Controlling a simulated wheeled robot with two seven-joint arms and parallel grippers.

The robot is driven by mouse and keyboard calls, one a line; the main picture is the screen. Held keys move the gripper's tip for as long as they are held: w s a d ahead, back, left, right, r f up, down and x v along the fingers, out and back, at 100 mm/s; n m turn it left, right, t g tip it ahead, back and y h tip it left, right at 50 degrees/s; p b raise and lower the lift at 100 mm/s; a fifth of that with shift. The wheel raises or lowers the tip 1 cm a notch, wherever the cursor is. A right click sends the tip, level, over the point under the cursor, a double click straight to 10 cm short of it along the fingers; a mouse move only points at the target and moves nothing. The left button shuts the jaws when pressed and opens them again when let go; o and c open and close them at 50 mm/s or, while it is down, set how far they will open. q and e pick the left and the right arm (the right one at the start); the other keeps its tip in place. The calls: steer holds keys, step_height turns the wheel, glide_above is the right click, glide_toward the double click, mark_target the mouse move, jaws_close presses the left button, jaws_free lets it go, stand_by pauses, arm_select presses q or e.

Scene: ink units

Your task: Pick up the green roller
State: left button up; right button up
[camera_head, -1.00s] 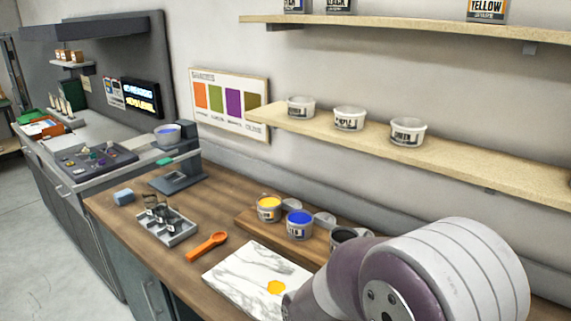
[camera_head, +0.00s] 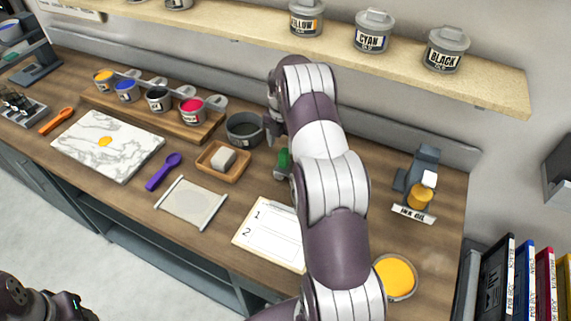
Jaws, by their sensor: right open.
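The green roller (camera_head: 284,161) lies on the wooden worktop, right of the small wooden tray. Only a green part shows; my right arm hides the rest. My right gripper (camera_head: 277,132) is open, at the end of the arm that rises through the middle of the view. It points down and appears just behind the visible green part in the picture; I cannot tell whether it touches the roller. A dark part of my left arm shows at the bottom left, and its jaws cannot be made out.
A grey bowl (camera_head: 244,129) stands close left of my right gripper. The wooden tray (camera_head: 235,172) holds a pale block. A numbered sheet (camera_head: 268,232), a purple spoon (camera_head: 163,171) and a marble slab (camera_head: 80,155) lie leftward. An ink oil stand (camera_head: 419,185) and yellow tin (camera_head: 396,276) are right.

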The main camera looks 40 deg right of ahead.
mark_target(284, 152)
steer(key=shift+w+a+f, duration=0.1)
steer(key=shift+w+f, duration=0.15)
steer(key=s+f+p, duration=0.1)
steer(key=f+p, duration=0.1)
steer(key=p, duration=0.1)
steer(key=shift+s+f, duration=0.25)
steer(key=shift+s, duration=0.15)
steer(key=shift+d+f, duration=0.2)
steer(key=shift+f, duration=0.4)
steer(key=shift+d+f, duration=0.2)
steer(key=shift+f, duration=0.4)
steer(key=shift+w+f, duration=0.2)
steer(key=shift+w, duration=0.05)
steer(key=shift+w+a, duration=0.1)
steer(key=shift+w, duration=0.05)
steer(key=shift+a, duration=0.1)
steer(key=c, duration=0.4)
steer(key=shift+a+r, duration=0.1)
steer(key=shift+r, duration=0.05)
steer(key=c, duration=0.5)
steer(key=shift+s, duration=0.2)
steer(key=shift+c, duration=0.7)
steer(key=shift+d, duration=0.2)
